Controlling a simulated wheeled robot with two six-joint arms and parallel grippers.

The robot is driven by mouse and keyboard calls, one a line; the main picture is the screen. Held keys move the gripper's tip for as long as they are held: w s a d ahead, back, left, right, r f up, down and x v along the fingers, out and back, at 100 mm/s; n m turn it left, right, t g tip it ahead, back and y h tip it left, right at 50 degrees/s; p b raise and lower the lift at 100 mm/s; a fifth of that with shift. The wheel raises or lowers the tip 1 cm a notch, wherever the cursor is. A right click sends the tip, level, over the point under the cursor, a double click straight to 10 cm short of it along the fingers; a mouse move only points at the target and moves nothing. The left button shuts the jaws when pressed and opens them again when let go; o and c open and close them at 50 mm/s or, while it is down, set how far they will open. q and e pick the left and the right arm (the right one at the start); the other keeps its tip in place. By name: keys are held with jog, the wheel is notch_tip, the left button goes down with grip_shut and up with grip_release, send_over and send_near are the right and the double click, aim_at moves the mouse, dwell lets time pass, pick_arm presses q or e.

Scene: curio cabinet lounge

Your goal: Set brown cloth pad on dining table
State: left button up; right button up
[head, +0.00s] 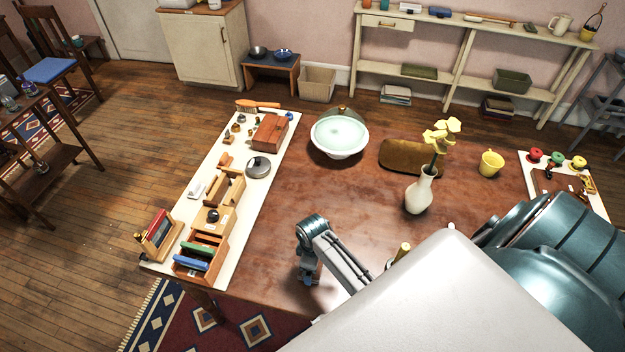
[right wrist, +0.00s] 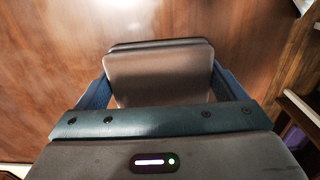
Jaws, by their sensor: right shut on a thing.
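In the right wrist view, my right gripper (right wrist: 162,92) is shut on a flat grey-brown piece with rounded corners, which looks like the brown cloth pad (right wrist: 158,78). Its layered far edge shows between the two blue fingers, above or at a reddish-brown wooden surface; I cannot tell whether it touches. The right gripper and this pad are hidden in the head view. The dining table (head: 330,195) fills the middle of the head view. My left gripper (head: 309,276) points down over its near edge, seemingly empty; its finger gap is too small to judge.
On the table stand a glass-covered bowl (head: 339,137), a golden-brown mat or tray (head: 402,157), a white vase with yellow flowers (head: 420,192) and a yellow mug (head: 490,163). A crowded cream runner (head: 265,199) lies at left. Bare wood shows between runner and vase.

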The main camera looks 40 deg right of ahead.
pick_arm(q)
jog(key=shift+s, duration=0.2)
pick_arm(e)
jog(key=o, duration=1)
jog(key=shift+f, duration=0.15)
pick_arm(q)
notch_tip(320, 180, down, 2)
jog(key=shift+s+f+b, duration=0.1)
jog(key=shift+f+b, duration=0.15)
jog(key=shift+b, duration=0.95)
pick_arm(e)
notch_tip(320, 180, up, 12)
jog(key=shift+r, duration=0.2)
